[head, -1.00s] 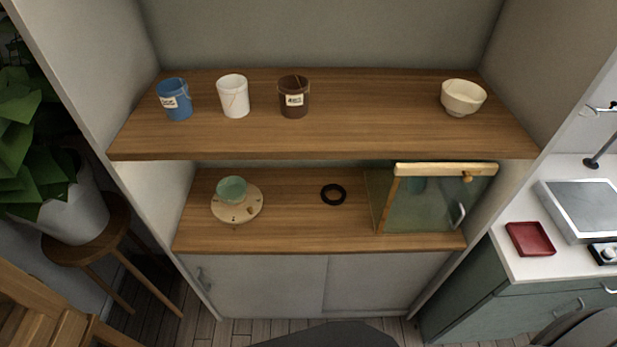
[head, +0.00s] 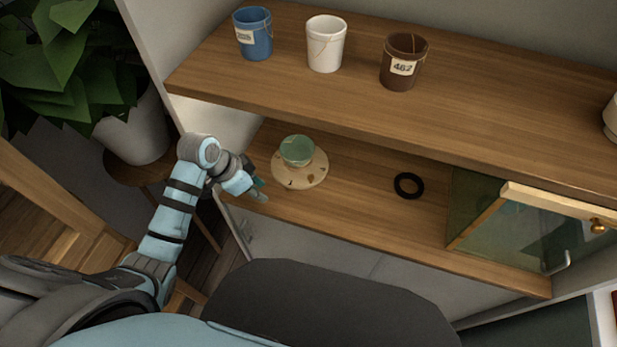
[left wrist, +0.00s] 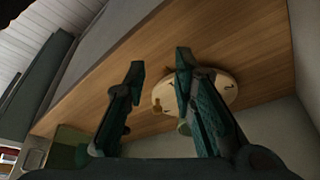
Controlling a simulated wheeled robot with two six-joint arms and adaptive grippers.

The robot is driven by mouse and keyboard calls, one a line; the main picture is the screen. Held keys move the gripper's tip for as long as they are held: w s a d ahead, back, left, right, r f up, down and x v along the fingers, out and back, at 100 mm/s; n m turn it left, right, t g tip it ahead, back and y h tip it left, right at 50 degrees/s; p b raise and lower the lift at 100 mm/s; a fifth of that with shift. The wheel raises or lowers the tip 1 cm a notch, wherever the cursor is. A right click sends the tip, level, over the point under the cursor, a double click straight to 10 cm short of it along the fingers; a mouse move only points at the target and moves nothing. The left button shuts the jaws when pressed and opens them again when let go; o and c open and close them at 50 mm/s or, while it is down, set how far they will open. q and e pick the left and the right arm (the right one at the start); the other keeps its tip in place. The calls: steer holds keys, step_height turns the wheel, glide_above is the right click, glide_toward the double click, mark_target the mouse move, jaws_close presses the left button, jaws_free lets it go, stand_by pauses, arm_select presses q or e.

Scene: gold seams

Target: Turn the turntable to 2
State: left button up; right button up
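The turntable (head: 312,176) is a round pale wooden disc with small dark marks, lying on the lower shelf. A green bowl (head: 297,151) sits on it toward the back. My left gripper (head: 261,190) is just left of the turntable near the shelf's front edge, apparently apart from it. In the left wrist view the two fingers (left wrist: 159,63) are spread with nothing held between them. There the turntable (left wrist: 230,87) shows behind one finger, which hides part of it. The marks are too small to read. My right gripper is in no view.
A black ring (head: 409,193) lies right of the turntable. A glass-fronted case (head: 515,240) stands farther right. The upper shelf (head: 290,85) overhangs, holding blue (head: 253,42), white (head: 325,52) and brown (head: 402,75) pails. A plant (head: 70,60) is at left.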

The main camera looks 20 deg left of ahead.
arm_select(q)
steer(key=w+r, duration=0.1)
steer(key=r, duration=0.1)
steer(key=b, duration=0.1)
glide_above(310, 177)
steer(key=s+a, duration=0.2)
steer(key=shift+w+f+m, duration=0.15)
steer(key=shift+m, duration=0.25)
steer(key=b+x, duration=0.1)
steer(key=x, duration=0.3)
steer(key=shift+w+d+f+b, duration=0.1)
steer(key=shift+d+f+b, duration=0.1)
steer(key=shift+b, duration=0.1)
steer(key=shift+f, duration=0.3)
steer(key=shift+w, duration=0.1)
jaws_close()
